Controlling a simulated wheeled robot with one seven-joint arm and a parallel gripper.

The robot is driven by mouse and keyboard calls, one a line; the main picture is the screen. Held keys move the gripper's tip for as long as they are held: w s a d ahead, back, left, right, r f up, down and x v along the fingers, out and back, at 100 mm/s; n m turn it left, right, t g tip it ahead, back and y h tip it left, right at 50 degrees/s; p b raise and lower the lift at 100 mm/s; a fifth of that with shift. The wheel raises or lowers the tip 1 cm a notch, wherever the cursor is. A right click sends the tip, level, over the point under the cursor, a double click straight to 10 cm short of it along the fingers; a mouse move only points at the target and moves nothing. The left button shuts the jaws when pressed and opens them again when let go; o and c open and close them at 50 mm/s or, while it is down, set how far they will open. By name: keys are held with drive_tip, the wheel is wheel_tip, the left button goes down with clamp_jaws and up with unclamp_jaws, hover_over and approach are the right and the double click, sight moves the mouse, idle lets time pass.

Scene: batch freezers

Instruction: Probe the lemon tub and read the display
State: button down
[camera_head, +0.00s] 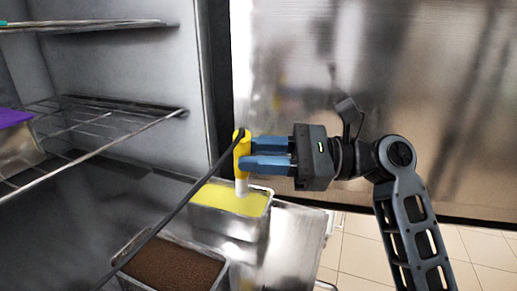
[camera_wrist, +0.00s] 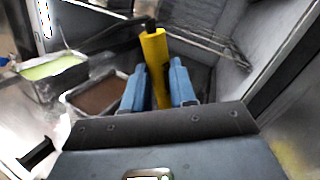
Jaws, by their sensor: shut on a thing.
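A yellow probe (camera_head: 240,150) with a pale lower end is held upright between the blue fingers of my gripper (camera_head: 268,155). The probe also shows in the wrist view (camera_wrist: 154,60) between the fingers (camera_wrist: 160,88). A dark cable (camera_head: 180,208) runs from the probe's top down to the lower left. The lemon tub (camera_head: 213,216), a metal tub with yellow contents, lies below the probe in the head view. The pale end overlaps the yellow surface there; I cannot tell whether it touches. In the wrist view the lemon tub (camera_wrist: 50,68) is at the left. No display is readable.
A metal tub of brown contents (camera_head: 175,264) stands left of and nearer than the lemon tub. Wire shelves (camera_head: 100,125) project at the left, with a purple-topped tub (camera_head: 15,135) on one. A steel panel (camera_head: 290,70) stands behind my arm.

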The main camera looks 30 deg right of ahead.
drive_tip(key=shift+f+b, duration=0.9)
drive_tip(key=shift+f, duration=1.8)
drive_tip(key=shift+r, duration=0.1)
wheel_tip(320, 180, up, 10)
drive_tip(key=p, duration=0.8)
idle(0.7)
